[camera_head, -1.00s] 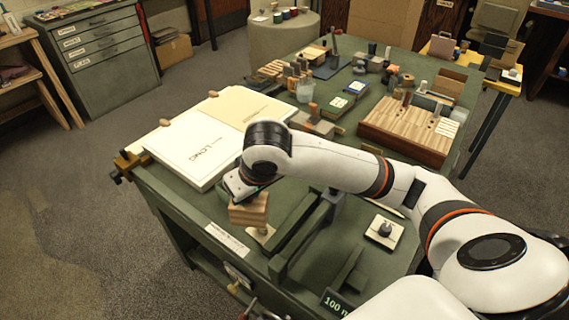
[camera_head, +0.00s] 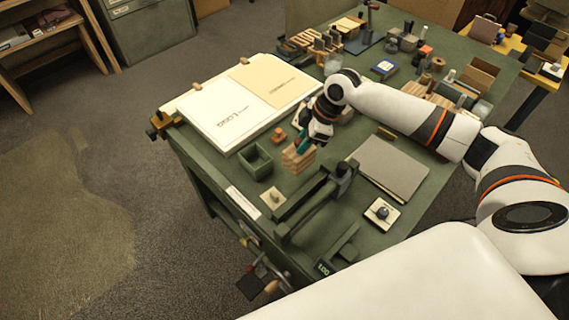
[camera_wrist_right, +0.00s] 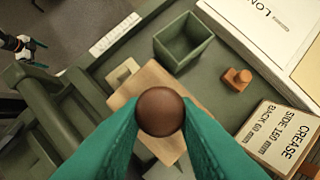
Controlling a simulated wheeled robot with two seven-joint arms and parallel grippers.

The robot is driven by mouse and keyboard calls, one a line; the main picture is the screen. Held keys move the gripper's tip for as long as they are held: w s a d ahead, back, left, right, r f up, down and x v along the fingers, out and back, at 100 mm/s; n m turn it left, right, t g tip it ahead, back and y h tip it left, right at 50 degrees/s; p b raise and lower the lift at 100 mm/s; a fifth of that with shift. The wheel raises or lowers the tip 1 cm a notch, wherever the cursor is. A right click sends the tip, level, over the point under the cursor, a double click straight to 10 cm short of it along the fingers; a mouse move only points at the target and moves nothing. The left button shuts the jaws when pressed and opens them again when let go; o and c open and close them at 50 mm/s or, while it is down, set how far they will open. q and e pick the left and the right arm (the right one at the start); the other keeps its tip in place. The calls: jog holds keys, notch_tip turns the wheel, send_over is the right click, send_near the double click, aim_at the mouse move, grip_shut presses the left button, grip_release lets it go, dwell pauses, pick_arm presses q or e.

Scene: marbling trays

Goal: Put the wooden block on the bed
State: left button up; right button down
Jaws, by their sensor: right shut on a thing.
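The wooden block (camera_head: 298,157) is light striped wood with a round brown knob (camera_wrist_right: 160,112) on top. My right gripper (camera_head: 303,140) is shut on the knob; its teal fingers show in the right wrist view. The block is over the tabletop, right of a small green box (camera_head: 256,162); I cannot tell whether it touches the table. A green press-like device with a long bar (camera_head: 308,197) and flat green surfaces stands in front; which part is the bed is unclear. My left gripper (camera_wrist_right: 36,56) shows open and empty at the wrist view's left edge.
A cream pad (camera_head: 272,198) lies between the box and the device. A small orange-brown block (camera_head: 279,135) is behind the box. A grey board (camera_head: 390,167) lies right, a white square with a dark knob (camera_head: 382,212) before it. Large white boards (camera_head: 215,125) lie behind.

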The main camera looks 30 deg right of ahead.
aim_at(303, 158)
notch_tip(303, 158, down, 7)
jog(key=shift+a+f+p, duration=0.1)
jog(key=shift+p, duration=0.45)
jog(key=shift+f, duration=0.35)
jog(key=shift+f, duration=0.1)
jog(key=c, duration=1.1)
grip_release()
jog(key=shift+c, duration=0.2)
jog(key=shift+d+r, duration=0.2)
jog(key=shift+r, duration=0.2)
jog(key=b+v, duration=0.2)
jog(key=v, duration=0.9)
jog(key=shift+r, duration=0.15)
